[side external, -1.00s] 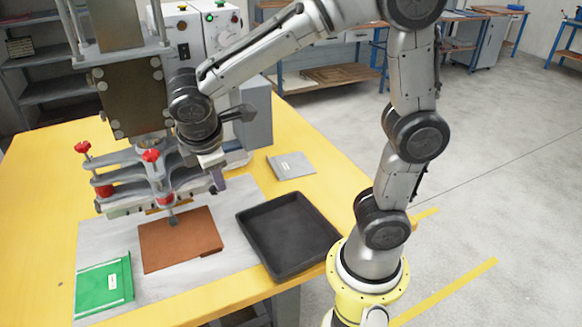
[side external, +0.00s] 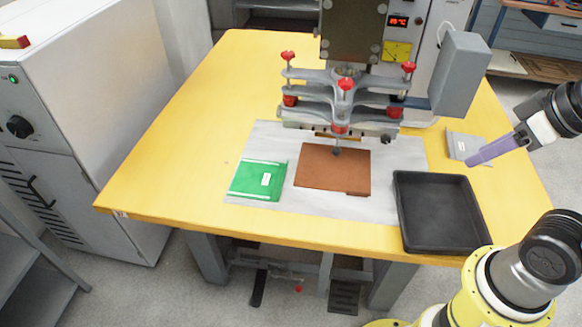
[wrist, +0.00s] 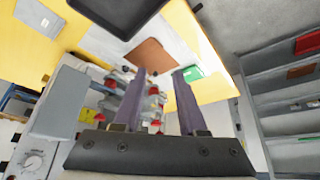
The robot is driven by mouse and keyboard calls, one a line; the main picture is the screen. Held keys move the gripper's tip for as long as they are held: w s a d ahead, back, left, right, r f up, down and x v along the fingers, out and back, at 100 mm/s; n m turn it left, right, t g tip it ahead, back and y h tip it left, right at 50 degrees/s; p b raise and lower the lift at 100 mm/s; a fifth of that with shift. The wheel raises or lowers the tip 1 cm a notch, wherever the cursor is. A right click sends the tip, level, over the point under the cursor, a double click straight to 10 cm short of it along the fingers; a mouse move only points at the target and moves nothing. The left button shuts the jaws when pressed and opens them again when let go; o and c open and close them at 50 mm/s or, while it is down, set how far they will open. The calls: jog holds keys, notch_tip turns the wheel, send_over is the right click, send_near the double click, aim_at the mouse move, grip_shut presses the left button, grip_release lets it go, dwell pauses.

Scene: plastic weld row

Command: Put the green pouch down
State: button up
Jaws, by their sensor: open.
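The green pouch (side external: 250,184) with a white label lies flat on the left part of the pale grey mat (side external: 375,204), left of a brown sheet (side external: 332,169). The pouch is apart from my gripper. My gripper (side external: 480,157) is open and empty at the right of the side view, in front of a small grey pouch in the picture. In the wrist view, its two purple fingers (wrist: 159,72) stand apart with nothing between them. The green pouch (wrist: 194,73) shows there partly behind a finger.
A black tray (side external: 440,244) sits at the table's front right. The press's clamp (side external: 345,100) with red knobs stands over the back of the brown sheet. The grey pouch (side external: 456,142) lies at right. The yellow table's left side (side external: 190,140) is clear.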

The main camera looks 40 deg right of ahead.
jog(key=w+a+f+n+g+h, duration=0.1)
jog(key=w+a+f+n+h, duration=0.15)
jog(key=w+n, duration=0.55)
jog(key=w+a+f+n+g+h, duration=0.2)
jog(key=w+f+n+h, duration=0.15)
jog(key=w, duration=0.85)
jog(key=w+a+f+n+t+h, duration=0.2)
jog(key=w+a+f+n, duration=0.5)
jog(key=a, duration=0.1)
jog(key=n+t, duration=0.4)
jog(key=n, duration=0.4)
send_near(283, 179)
jog(key=shift+h, duration=0.4)
jog(key=v, duration=0.4)
jog(key=shift+s+a+r, duration=0.15)
jog(key=shift+s+r, duration=0.05)
jog(key=shift+r, duration=0.1)
jog(key=shift+a+f+n, duration=0.15)
jog(key=shift+f+n, duration=0.1)
jog(key=shift+f, duration=0.05)
jog(key=x, duration=1.3)
jog(key=shift+w+f, duration=0.25)
jog(key=shift+w, duration=0.05)
grip_shut()
